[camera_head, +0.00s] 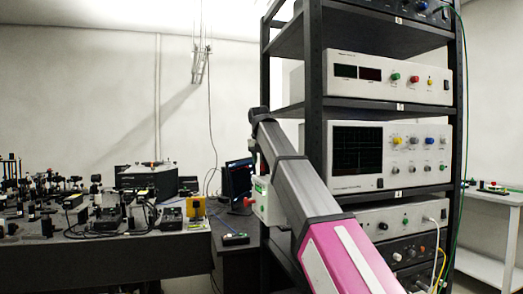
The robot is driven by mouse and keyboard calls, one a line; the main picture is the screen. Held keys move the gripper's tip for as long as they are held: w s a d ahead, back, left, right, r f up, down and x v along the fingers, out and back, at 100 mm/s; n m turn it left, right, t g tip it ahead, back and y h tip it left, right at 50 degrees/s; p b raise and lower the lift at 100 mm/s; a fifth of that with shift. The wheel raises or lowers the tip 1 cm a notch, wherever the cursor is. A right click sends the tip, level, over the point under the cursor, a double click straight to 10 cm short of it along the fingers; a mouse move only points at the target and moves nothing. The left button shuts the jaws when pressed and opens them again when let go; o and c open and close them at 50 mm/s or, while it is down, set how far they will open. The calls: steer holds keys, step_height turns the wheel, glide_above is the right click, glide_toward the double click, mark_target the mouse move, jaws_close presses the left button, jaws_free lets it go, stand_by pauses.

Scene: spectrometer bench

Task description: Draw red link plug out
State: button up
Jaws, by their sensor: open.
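A white box (267,203) with a green label is at the near left post of the rack, partly hidden behind my grey and pink arm. A small red piece (247,201) sticks out from its left side; it is too small to tell whether this is the red link plug. My arm rises from the lower right to a dark joint at the rack's left post. My gripper does not show in this view.
A dark rack (314,75) holds several instruments, including one with a dark screen (357,149). On the left, an optical bench (130,262) is crowded with small parts. A monitor (237,179) stands between them. A white table (490,268) is at the right.

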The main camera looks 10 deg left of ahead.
steer(key=shift+x, duration=1.1)
jaws_close()
steer(key=shift+r, duration=0.2)
steer(key=shift+r, duration=1.4)
